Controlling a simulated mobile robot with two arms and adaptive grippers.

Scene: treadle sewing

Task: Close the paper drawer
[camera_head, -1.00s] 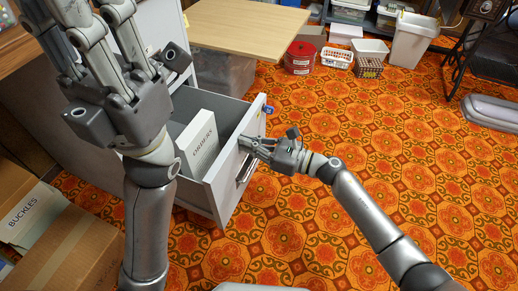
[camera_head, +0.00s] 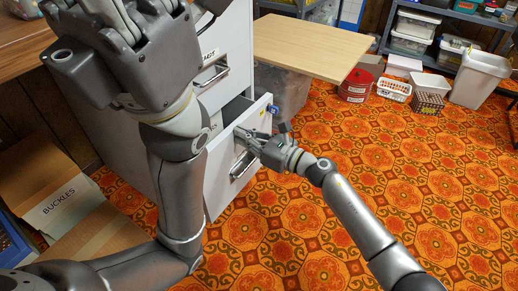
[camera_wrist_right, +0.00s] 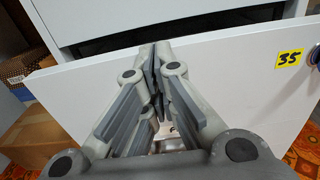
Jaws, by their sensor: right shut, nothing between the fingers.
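The open drawer (camera_head: 222,180) of the white cabinet stands out only a short way, with a dark gap showing behind its front. Its front has a metal handle (camera_head: 243,165). In the right wrist view the white drawer front (camera_wrist_right: 240,85) fills the middle and carries a yellow tag marked 35. My right gripper (camera_head: 243,138) is shut and empty, its fingertips at the drawer front near the handle; contact is hard to judge. It also shows in the right wrist view (camera_wrist_right: 155,60). My left gripper (camera_head: 110,45) is raised at upper left, its fingers partly cut off by the frame.
A shut drawer with a handle (camera_head: 212,72) sits above. A wooden board (camera_head: 315,45) juts out right of the cabinet. A box marked BUCKLES (camera_head: 60,208) stands at left. Red tins (camera_head: 356,86) and baskets (camera_head: 395,90) stand further back. The patterned floor at right is clear.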

